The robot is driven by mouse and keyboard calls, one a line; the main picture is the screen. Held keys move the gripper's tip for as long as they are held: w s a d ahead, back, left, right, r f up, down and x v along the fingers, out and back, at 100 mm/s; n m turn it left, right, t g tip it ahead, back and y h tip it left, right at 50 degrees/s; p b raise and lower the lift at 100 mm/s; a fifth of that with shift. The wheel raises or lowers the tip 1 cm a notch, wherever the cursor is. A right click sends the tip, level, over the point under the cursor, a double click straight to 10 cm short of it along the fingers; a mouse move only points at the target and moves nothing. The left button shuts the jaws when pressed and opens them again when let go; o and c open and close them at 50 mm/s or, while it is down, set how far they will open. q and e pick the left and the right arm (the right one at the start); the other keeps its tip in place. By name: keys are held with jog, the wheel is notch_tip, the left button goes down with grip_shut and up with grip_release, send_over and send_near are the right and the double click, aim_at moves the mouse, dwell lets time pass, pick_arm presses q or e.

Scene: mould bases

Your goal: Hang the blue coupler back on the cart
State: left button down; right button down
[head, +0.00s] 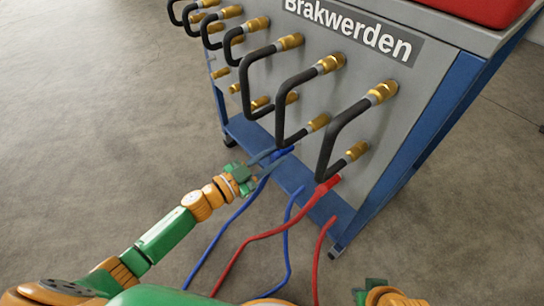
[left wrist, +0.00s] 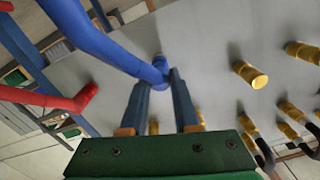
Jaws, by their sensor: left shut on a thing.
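The blue coupler (head: 284,152) is the elbow end of a blue hose, low in front of the cart's grey panel (head: 375,135). My left gripper (head: 268,160) is shut on it. In the left wrist view the coupler (left wrist: 159,66) sits between the fingertips (left wrist: 158,80), its end toward the panel. Whether it touches the panel I cannot tell. Brass fittings (left wrist: 250,75) stick out of the panel to its right there. My right gripper (head: 375,292) shows only in part at the bottom edge, away from the cart.
A red coupler (head: 328,186) on a red hose is close to the right of the blue one. Black bent pipes (head: 345,130) with brass ends jut from the panel. Blue and red hoses hang over the cart's lower blue shelf (head: 290,175). The floor at left is clear.

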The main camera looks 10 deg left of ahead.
pick_arm(q)
jog(key=shift+w+d, duration=0.1)
jog(key=shift+w+d, duration=0.2)
jog(key=shift+w, duration=0.05)
jog(key=shift+w+d, duration=0.1)
jog(key=shift+w+d, duration=0.2)
jog(key=shift+w, duration=0.05)
jog(key=shift+r, duration=0.1)
jog(key=shift+c, duration=0.9)
grip_release()
